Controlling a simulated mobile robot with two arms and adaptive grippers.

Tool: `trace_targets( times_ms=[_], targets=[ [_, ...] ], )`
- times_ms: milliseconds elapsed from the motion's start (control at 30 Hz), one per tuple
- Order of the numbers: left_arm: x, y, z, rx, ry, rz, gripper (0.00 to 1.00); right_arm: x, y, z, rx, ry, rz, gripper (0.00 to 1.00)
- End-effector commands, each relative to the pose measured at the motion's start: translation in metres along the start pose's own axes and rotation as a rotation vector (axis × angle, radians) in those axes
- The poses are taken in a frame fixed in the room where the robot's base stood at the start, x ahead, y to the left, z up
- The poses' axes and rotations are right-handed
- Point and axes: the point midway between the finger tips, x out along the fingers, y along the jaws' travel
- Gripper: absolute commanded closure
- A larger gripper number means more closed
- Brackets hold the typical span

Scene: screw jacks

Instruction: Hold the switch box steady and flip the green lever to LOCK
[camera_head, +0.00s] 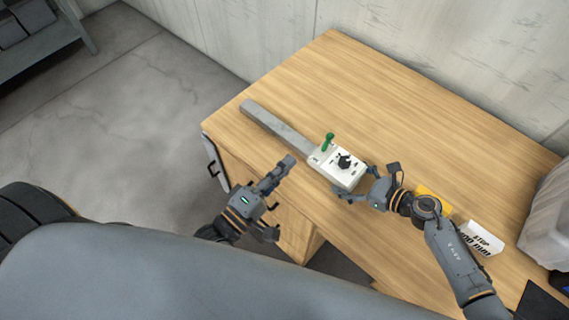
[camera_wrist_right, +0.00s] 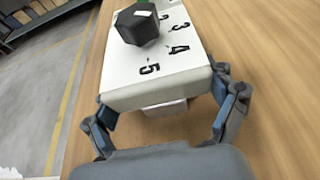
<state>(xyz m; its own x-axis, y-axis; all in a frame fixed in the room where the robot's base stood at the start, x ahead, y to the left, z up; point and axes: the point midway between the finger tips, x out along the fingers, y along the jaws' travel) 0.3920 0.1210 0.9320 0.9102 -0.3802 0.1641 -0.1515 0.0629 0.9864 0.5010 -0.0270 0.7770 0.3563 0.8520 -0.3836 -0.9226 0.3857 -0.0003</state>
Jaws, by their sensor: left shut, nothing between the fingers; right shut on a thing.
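The white switch box (camera_head: 338,171) sits on the wooden table near its front edge. Its green lever (camera_head: 327,142) stands up at the box's left end. A black knob (camera_head: 344,161) is on its top; the knob also shows in the right wrist view (camera_wrist_right: 138,26), beside printed numbers. My right gripper (camera_head: 359,183) is shut on the box's right end, one finger on each side, as the right wrist view (camera_wrist_right: 165,112) also shows. My left gripper (camera_head: 287,162) is shut and empty, left of the box and apart from the lever. The LOCK marking is not readable.
A long grey bar (camera_head: 272,121) lies on the table (camera_head: 400,95), running up to the box's left end. The table's back is clear.

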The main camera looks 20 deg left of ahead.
Motion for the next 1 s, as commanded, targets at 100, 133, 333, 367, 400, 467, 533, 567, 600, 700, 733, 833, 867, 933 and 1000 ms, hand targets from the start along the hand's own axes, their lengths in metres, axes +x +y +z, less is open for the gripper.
trace_targets(
  times_ms=[100, 133, 333, 367, 400, 467, 533, 567, 600, 700, 733, 833, 867, 933, 1000],
  targets=[
    [0.000, 0.000, 0.000, 0.000, 0.000, 0.000, 1.00, 0.000, 0.000, -0.001, 0.000, 0.001, 0.001, 0.14],
    [0.000, 0.000, 0.000, 0.000, 0.000, 0.000, 1.00, 0.000, 0.000, -0.001, 0.000, 0.001, 0.001, 0.08],
    [0.000, 0.000, 0.000, 0.000, 0.000, 0.000, 1.00, 0.000, 0.000, -0.001, 0.000, 0.001, 0.000, 0.00],
    [0.000, 0.000, 0.000, 0.000, 0.000, 0.000, 1.00, 0.000, 0.000, -0.001, 0.000, 0.001, 0.000, 0.00],
    [0.000, 0.000, 0.000, 0.000, 0.000, 0.000, 1.00, 0.000, 0.000, -0.001, 0.000, 0.001, 0.000, 0.00],
    [0.000, 0.000, 0.000, 0.000, 0.000, 0.000, 1.00, 0.000, 0.000, 0.000, 0.000, 0.001, 0.000, 0.00],
    [0.000, 0.000, 0.000, 0.000, 0.000, 0.000, 1.00, -0.001, 0.000, 0.000, 0.000, 0.001, 0.000, 0.00],
    [0.000, 0.000, 0.000, 0.000, 0.000, 0.000, 1.00, -0.002, 0.000, -0.001, 0.000, 0.001, 0.000, 0.00],
    [0.000, 0.000, 0.000, 0.000, 0.000, 0.000, 1.00, -0.004, 0.000, -0.001, 0.000, 0.001, -0.001, 0.00],
    [0.000, 0.000, 0.000, 0.000, 0.000, 0.000, 1.00, -0.015, 0.000, -0.002, 0.000, 0.003, -0.001, 0.00],
    [0.000, 0.000, 0.000, 0.000, 0.000, 0.000, 1.00, -0.020, 0.000, -0.002, 0.000, 0.003, -0.001, 0.00],
    [0.000, 0.000, 0.000, 0.000, 0.000, 0.000, 1.00, -0.041, 0.000, -0.002, 0.000, 0.004, -0.002, 0.00],
    [0.000, 0.000, 0.000, 0.000, 0.000, 0.000, 1.00, -0.048, -0.001, -0.003, 0.000, 0.004, -0.002, 0.00],
    [0.000, 0.000, 0.000, 0.000, 0.000, 0.000, 1.00, -0.063, 0.000, -0.002, 0.000, 0.004, 0.000, 0.00],
    [0.000, 0.000, 0.000, 0.000, 0.000, 0.000, 1.00, -0.078, 0.000, -0.002, 0.000, 0.004, -0.001, 0.00]
  ],
)
